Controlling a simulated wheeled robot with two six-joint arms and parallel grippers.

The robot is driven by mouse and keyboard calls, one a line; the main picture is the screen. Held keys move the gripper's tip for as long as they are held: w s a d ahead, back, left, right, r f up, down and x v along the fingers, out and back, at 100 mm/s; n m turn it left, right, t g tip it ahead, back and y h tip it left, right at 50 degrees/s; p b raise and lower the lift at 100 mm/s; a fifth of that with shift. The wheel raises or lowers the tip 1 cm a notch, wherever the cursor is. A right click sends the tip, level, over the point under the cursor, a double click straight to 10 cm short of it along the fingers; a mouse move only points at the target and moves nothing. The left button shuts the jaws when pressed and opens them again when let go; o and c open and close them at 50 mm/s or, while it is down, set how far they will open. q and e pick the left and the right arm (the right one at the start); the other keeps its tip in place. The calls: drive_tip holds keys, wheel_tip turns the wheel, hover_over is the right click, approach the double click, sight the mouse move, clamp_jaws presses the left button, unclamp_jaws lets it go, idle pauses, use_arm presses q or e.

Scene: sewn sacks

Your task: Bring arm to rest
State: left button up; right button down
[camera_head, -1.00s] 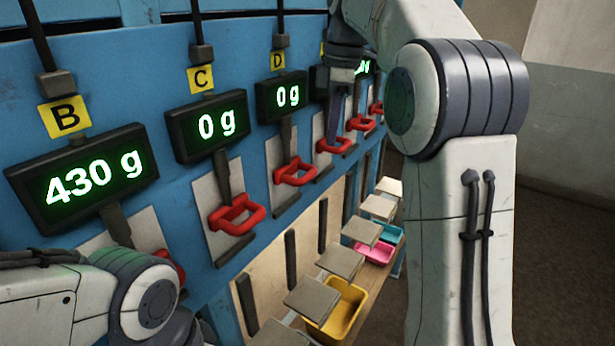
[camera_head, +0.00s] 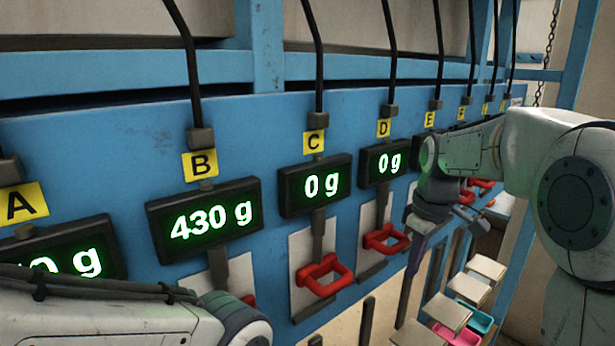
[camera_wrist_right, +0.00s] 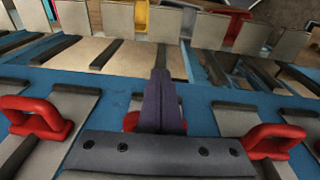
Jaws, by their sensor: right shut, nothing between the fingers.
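My right arm comes in from the right in the head view, with its wrist in front of the panel beyond display D. My right gripper (camera_head: 414,258) points down, its dark fingers together. In the right wrist view the fingers of my right gripper (camera_wrist_right: 160,85) are closed against each other with nothing between them. They are in front of the panel between two red handles, and partly hide a red part behind them. My left arm shows at the lower left of the head view, but its gripper is out of the picture.
A blue panel (camera_head: 120,130) carries displays; display B (camera_head: 205,220) reads 430 g, display C (camera_head: 315,186) and display D (camera_head: 385,163) 0 g. A red handle (camera_head: 324,275) sticks out under C, another (camera_head: 386,239) under D. Flaps and a pink bin (camera_head: 455,335) lie lower right.

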drive_tip(key=s+a+f+m+t, duration=0.1)
drive_tip(key=s+a+f+m, duration=0.2)
drive_tip(key=s+f+m, duration=0.85)
drive_tip(key=s+a+f+n+g+b, duration=0.2)
drive_tip(key=s+a+n+b, duration=0.3)
drive_tip(key=s+a+n, duration=0.6)
drive_tip(key=s+a, duration=0.2)
drive_tip(key=s, duration=0.2)
drive_tip(key=shift+a+f+y, duration=0.15)
drive_tip(key=shift+a+y, duration=0.05)
drive_tip(key=shift+y, duration=0.1)
drive_tip(key=shift+s, duration=0.1)
